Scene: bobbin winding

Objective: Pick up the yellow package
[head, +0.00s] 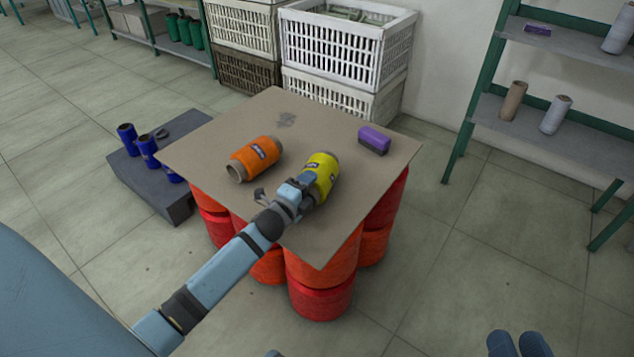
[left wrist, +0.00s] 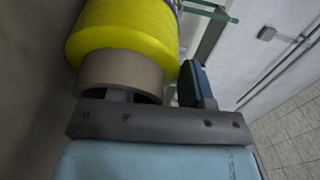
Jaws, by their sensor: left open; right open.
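The yellow package (head: 322,168) is a yellow yarn spool on a cardboard core, lying on its side on the brown board (head: 225,135). My left gripper (head: 305,184) is open at the spool's near end. In the left wrist view the yellow spool (left wrist: 125,30) and its core end (left wrist: 120,75) fill the upper left, close to the palm. One blue finger (left wrist: 197,85) stands just right of the spool; the other finger is hidden. I cannot tell whether they touch. My right gripper (head: 519,346) shows partly at the bottom right edge, open and empty.
An orange spool (head: 254,158) lies left of the yellow one, and a purple block (head: 374,140) lies to its right. Red and orange spools (head: 320,290) support the board. A grey platform (head: 165,195) with blue spools stands left. White crates (head: 345,45) stand behind; a shelf (head: 540,130) stands right.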

